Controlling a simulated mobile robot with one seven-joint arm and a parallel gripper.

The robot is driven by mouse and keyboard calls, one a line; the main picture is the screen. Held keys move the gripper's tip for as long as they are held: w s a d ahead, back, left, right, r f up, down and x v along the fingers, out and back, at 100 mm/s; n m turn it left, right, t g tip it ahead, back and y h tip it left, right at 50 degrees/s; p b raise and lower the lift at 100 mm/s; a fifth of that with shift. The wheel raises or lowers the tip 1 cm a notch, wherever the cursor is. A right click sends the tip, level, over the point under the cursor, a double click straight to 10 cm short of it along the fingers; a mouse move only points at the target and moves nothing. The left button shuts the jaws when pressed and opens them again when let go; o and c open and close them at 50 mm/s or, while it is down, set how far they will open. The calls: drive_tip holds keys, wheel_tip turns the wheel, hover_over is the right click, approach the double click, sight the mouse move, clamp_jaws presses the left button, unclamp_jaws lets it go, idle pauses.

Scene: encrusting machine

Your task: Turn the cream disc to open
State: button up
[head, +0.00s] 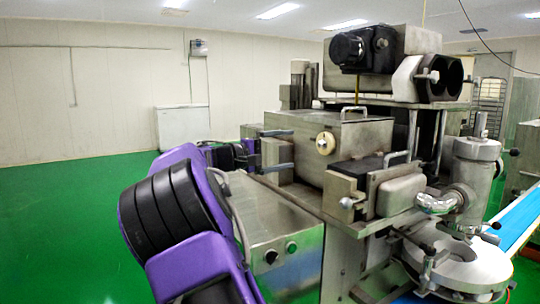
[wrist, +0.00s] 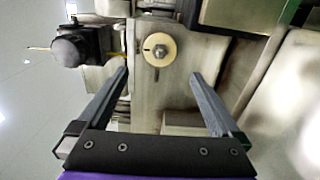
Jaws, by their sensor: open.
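The cream disc (head: 325,143) is a small round knob with a bolt at its centre, on the front face of a steel box on the machine. In the wrist view the cream disc (wrist: 160,50) shows face on, with a short dark mark left of its bolt. My gripper (wrist: 158,75) is open and empty. Its two grey fingers point toward the disc, one on either side, with clear gaps; they do not appear to touch it.
A steel cabinet (head: 275,235) with a black knob and a green button stands below the disc. A lidded block with a handle (head: 375,185) juts out to its right. A black motor (head: 362,48) sits above. Green floor lies open at left.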

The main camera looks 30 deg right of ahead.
drive_tip(key=a, duration=0.4)
drive_tip(key=shift+s+a, duration=0.2)
drive_tip(key=shift+a, duration=0.2)
